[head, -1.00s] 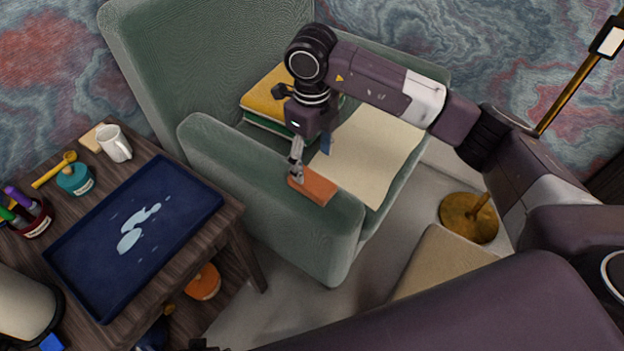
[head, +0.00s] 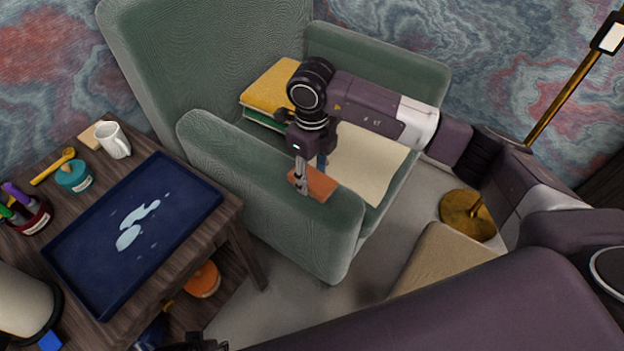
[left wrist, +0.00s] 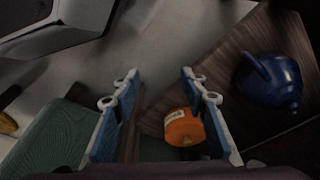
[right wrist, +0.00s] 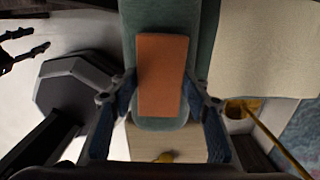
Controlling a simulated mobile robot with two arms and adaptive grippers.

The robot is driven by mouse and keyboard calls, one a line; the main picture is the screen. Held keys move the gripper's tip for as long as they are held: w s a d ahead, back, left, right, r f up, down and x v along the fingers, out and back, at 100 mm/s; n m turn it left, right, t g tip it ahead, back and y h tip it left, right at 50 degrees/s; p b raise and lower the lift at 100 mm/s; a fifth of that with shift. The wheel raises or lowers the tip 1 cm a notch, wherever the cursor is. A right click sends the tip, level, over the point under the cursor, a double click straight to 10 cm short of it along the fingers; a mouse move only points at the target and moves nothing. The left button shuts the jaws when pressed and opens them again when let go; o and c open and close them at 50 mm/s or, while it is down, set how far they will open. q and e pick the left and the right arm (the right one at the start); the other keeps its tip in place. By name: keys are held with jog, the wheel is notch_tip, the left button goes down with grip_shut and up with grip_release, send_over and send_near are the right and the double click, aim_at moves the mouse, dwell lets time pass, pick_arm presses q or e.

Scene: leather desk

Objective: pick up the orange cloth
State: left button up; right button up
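The orange cloth (head: 321,184) is a flat, folded rectangle lying on the near armrest of the green armchair. My right gripper (head: 311,178) is over it in the head view, with one finger in front of the cloth and one behind. In the right wrist view the cloth (right wrist: 161,75) lies between the two spread fingers of the open right gripper (right wrist: 161,88). Whether the fingertips touch the armrest I cannot tell. My left gripper (left wrist: 160,85) is open and empty in the left wrist view, away from the cloth, above the floor beside the wooden desk.
The green armchair (head: 260,200) holds yellow and green books (head: 270,92) and a cream sheet (head: 370,160). The wooden desk at left bears a blue tray (head: 85,285), a white mug (head: 115,142) and pens. An orange container (left wrist: 183,127) and blue teapot (left wrist: 270,80) stand on its lower shelf.

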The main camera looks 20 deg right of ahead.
aim_at(312, 178)
pick_arm(q)
jog(key=shift+s, duration=0.1)
pick_arm(e)
jog(key=c, duration=0.4)
jog(key=shift+r, duration=0.1)
jog(key=shift+c, duration=0.2)
jog(key=shift+w+r, duration=0.1)
jog(key=shift+r, duration=0.45)
pick_arm(q)
jog(key=s+f+p, duration=0.2)
jog(key=s+f, duration=0.1)
jog(key=f, duration=0.3)
jog(key=shift+s+a+g, duration=0.25)
jog(key=shift+s+g, duration=0.05)
jog(key=shift+s, duration=0.1)
pick_arm(e)
notch_tip(312, 178, up, 19)
jog(key=shift+f, duration=0.1)
jog(key=o, duration=0.6)
jog(key=c, duration=0.5)
